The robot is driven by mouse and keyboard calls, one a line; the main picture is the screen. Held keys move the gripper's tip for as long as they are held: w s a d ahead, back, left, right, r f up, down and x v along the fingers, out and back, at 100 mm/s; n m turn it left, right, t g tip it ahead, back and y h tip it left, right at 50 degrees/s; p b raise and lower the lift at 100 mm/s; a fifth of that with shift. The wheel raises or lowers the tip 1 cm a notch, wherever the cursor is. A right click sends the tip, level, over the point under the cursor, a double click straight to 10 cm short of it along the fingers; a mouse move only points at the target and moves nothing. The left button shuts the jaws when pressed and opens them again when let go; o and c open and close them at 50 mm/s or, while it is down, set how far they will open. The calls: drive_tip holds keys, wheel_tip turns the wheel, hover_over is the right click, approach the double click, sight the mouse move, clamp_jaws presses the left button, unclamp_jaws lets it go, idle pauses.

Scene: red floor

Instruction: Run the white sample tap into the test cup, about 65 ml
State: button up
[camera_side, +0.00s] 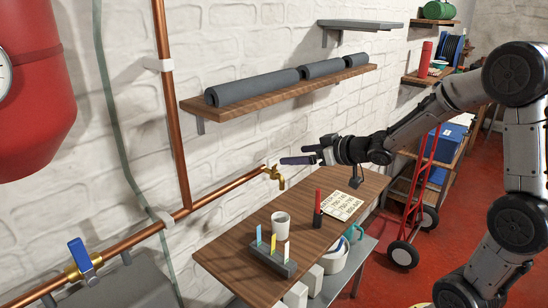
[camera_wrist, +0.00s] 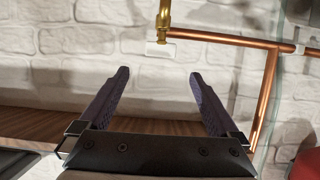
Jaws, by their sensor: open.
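The sample tap (camera_side: 273,176) is brass-coloured, at the end of a copper pipe on the wall, above the wooden table. My gripper (camera_side: 297,155) is open and empty, up and right of the tap. Its two dark fingers (camera_wrist: 158,76) point towards the wall.
The table (camera_side: 237,257) also holds a rack (camera_side: 272,259) with blue, yellow and white strips, a red-and-black marker-like item (camera_side: 318,209) and a printed card (camera_side: 341,205). A wall shelf (camera_side: 270,95) with grey rolls is above. A blue-handled valve (camera_side: 82,256) is lower left.

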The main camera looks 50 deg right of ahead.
sight(274, 157)
drive_tip(key=x, duration=0.9)
drive_tip(key=shift+w+f, duration=0.15)
drive_tip(key=shift+w, duration=0.15)
drive_tip(key=c, duration=1.4)
